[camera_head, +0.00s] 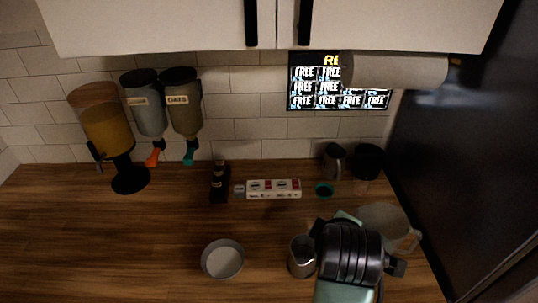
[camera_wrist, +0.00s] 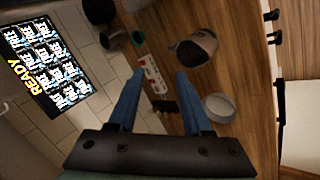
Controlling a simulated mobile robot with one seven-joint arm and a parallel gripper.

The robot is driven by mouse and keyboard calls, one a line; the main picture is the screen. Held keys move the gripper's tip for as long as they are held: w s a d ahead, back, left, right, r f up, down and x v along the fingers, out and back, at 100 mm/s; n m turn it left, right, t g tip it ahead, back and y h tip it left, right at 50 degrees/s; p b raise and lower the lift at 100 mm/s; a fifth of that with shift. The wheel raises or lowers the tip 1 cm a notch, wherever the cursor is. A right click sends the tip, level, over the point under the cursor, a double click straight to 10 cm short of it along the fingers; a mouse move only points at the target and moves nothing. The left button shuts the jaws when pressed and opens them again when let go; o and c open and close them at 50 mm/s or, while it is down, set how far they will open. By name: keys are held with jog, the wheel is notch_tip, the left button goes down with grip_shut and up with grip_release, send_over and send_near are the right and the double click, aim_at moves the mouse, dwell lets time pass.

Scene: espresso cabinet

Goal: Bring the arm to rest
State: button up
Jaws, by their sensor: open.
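My gripper (camera_wrist: 160,74) shows in the wrist view as two blue fingers spread apart, with nothing held between them. Beyond the gap, a white and red power strip lies on the counter, well away from the fingertips. In the head view, parts of my arm, black and pale green, rise at the lower right over the counter. I cannot make out the fingers in the head view, and the arm hides part of the counter there.
A metal pitcher (camera_head: 302,257) stands just left of my arm, and a grey bowl (camera_head: 223,259) farther left. A pale jug (camera_head: 385,222) is partly behind the arm. The power strip (camera_head: 274,189) lies near the wall. Dispensers (camera_head: 102,122) are at left; the left counter is clear.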

jog(key=w+a+r+m+t+b, duration=0.1)
jog(key=a+r+m+t, duration=0.15)
jog(key=r, duration=0.55)
jog(key=w+a+r+m+t+b, duration=0.15)
jog(key=r+t, duration=0.25)
jog(key=r, duration=0.4)
jog(key=w+a+r+m+t, duration=0.15)
jog(key=r+t, duration=0.25)
jog(key=r, duration=0.5)
jog(key=s+a+r+m+t+y, duration=0.1)
jog(key=s+a+r+m+t, duration=0.2)
jog(key=s+r, duration=0.4)
jog(key=s+a+r+m+t+y+b, duration=0.1)
jog(key=s+a+r+m+t, duration=0.2)
jog(key=r, duration=0.9)
jog(key=s+t, duration=0.3)
jog(key=s, duration=0.1)
jog(key=shift+s+b, duration=0.15)
jog(key=shift+b, duration=0.15)
jog(key=shift+a, duration=0.1)
